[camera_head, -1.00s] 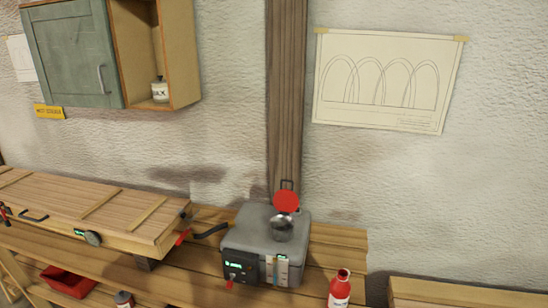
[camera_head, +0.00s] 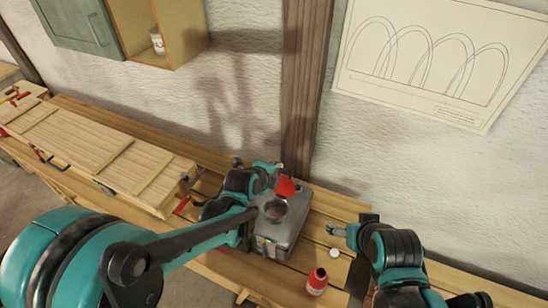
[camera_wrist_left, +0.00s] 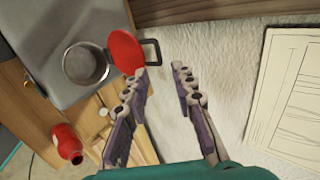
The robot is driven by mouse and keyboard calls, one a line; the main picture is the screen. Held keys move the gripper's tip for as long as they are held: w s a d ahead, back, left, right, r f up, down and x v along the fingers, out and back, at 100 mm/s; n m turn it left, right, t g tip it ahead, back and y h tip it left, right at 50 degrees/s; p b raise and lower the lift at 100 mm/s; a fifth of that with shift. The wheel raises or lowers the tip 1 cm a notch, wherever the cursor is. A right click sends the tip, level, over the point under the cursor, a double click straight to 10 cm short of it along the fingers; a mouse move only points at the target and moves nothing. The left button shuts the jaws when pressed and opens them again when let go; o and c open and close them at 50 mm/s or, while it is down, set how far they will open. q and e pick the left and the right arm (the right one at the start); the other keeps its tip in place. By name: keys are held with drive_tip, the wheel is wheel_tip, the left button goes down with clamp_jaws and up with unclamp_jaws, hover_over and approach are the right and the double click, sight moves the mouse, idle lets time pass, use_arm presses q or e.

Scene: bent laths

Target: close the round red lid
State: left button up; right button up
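The round red lid (camera_head: 285,187) stands open, tilted up behind the metal filler neck (camera_head: 275,209) on top of the grey box (camera_head: 289,238). In the left wrist view the lid (camera_wrist_left: 125,52) is beside the open neck (camera_wrist_left: 85,64), with a dark loop handle next to it. My left gripper (camera_wrist_left: 160,72) is open and empty. One fingertip overlaps the lid's lower edge in the picture; I cannot tell if it touches. In the head view my left arm hides part of the box. My right gripper (camera_head: 337,229) is right of the box; its opening is unclear.
A red bottle (camera_head: 317,281) stands on the bench in front of the box. A small white disc (camera_head: 334,253) lies right of the box. A long wooden case (camera_head: 110,155) fills the bench on the left. A wooden post (camera_head: 305,90) rises behind the box.

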sight(285, 169)
use_arm(q)
drive_tip(key=b+x, duration=0.2)
drive_tip(key=x, duration=0.2)
drive_tip(key=b+x, duration=0.3)
drive_tip(key=x, duration=0.2)
drive_tip(key=shift+s+f, duration=0.1)
drive_tip(key=shift+f, duration=0.25)
drive_tip(key=shift+b+x, duration=0.65)
drive_tip(key=shift+x, duration=0.2)
drive_tip(key=shift+r, duration=0.1)
clamp_jaws()
drive_tip(key=shift+a, duration=0.1)
